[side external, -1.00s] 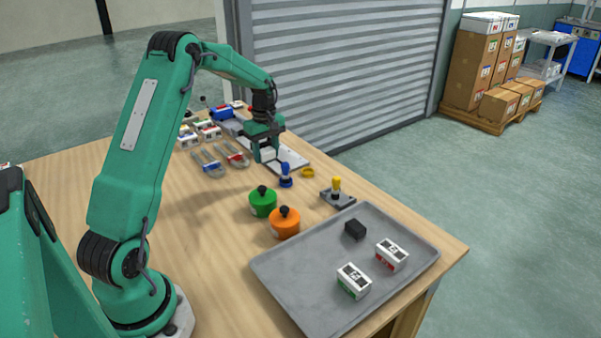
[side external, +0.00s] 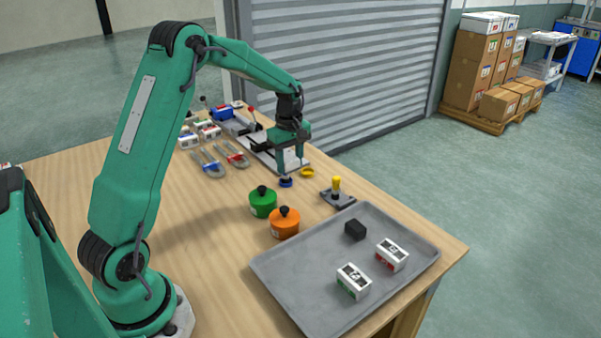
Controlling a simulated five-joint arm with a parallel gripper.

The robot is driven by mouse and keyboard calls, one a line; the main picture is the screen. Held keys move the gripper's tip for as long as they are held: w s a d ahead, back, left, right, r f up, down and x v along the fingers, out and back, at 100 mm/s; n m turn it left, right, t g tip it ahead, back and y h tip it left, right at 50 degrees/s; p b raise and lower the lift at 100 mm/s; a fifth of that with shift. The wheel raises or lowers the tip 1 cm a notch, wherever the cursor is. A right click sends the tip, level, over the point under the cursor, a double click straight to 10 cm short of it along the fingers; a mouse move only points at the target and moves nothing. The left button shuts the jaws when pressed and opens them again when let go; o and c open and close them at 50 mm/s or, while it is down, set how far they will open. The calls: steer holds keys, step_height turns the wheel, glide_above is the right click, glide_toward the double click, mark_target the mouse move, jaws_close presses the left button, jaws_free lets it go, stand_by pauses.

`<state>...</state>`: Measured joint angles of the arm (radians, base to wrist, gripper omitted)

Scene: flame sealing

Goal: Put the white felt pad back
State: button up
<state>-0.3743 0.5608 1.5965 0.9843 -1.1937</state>
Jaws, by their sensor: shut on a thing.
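My gripper (side external: 285,173) is low over the table behind the green and orange pots, its fingers down around the handle of a small blue tool. The round foot of the blue tool (side external: 286,183) shows just under the fingertips, and its handle is hidden between them. The gripper is shut on this tool. The foot is at or very near the table; I cannot tell whether it touches. I cannot make out the white felt pad for certain; the gripper hides part of the area behind it.
The green pot (side external: 263,203) and orange pot (side external: 285,224) stand in front. A yellow ring (side external: 307,173) and a yellow-knobbed stand (side external: 337,192) are at right. A grey tray (side external: 300,299) holds two white boxes and a black block. Blue- and red-marked metal loops (side external: 208,163) lie left.

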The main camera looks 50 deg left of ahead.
steer(key=s+d+r, duration=0.1)
steer(key=s+d, duration=0.1)
steer(key=d, duration=0.8)
steer(key=s+d+r, duration=0.1)
steer(key=s+d, duration=0.1)
steer(key=d, duration=0.7)
steer(key=s+d, duration=1.2)
steer(key=d, duration=0.2)
glide_above(321, 260)
step_height(321, 260, down, 7)
steer(key=shift+r, duration=0.15)
steer(key=shift+f, duration=2)
steer(key=shift+f, duration=0.1)
